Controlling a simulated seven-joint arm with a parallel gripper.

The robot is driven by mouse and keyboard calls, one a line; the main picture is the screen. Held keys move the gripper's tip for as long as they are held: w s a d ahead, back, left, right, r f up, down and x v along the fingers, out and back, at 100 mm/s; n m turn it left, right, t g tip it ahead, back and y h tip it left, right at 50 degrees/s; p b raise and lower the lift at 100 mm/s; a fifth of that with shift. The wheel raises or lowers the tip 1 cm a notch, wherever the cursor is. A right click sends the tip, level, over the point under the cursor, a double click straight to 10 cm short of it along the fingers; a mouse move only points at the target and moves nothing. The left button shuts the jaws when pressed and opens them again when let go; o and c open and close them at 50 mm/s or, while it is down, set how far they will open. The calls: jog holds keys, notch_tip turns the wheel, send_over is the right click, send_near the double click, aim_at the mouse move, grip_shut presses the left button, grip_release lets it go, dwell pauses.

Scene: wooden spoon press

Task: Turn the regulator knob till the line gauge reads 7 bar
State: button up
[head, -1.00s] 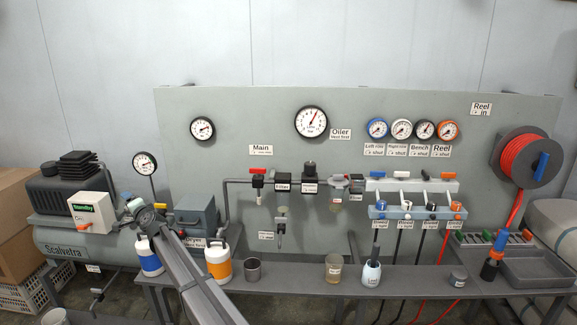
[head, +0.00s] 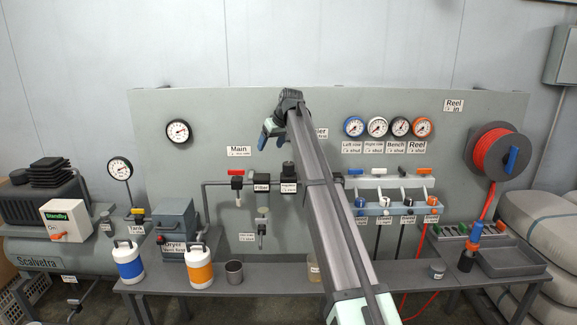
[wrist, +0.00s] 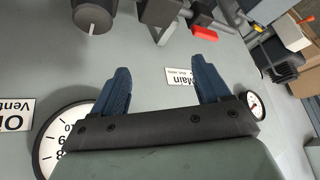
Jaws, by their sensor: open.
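The regulator knob (head: 288,168) is a dark cylinder on top of the regulator body (head: 288,187) in the panel's pipe line. A dark round knob, apparently the same one, shows at the top left of the wrist view (wrist: 95,14). My gripper (head: 266,136) is open and empty, above and left of the knob and apart from it.
The Main valve with a red handle (head: 237,172) and the filter (head: 262,187) stand left of the regulator. Small gauges (head: 377,126) and colored valves (head: 384,202) are to the right. Bottles (head: 199,268) and a grey cup (head: 234,271) stand on the bench below.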

jog(key=h, duration=0.1)
send_near(288, 163)
jog(key=shift+g+h, duration=0.3)
jog(key=shift+g, duration=0.2)
jog(key=x, duration=0.7)
jog(key=w+x, duration=0.1)
jog(key=x, duration=0.2)
jog(key=shift+a, duration=0.1)
jog(key=shift+c, duration=0.3)
jog(key=c, duration=1)
jog(key=shift+o, duration=0.2)
jog(key=shift+m+t+h, duration=0.25)
jog(key=shift+m+h, duration=0.25)
jog(key=shift+m, duration=0.85)
jog(key=shift+m+t+h, duration=0.25)
jog(key=shift+m+h, duration=0.25)
jog(key=shift+m, duration=0.85)
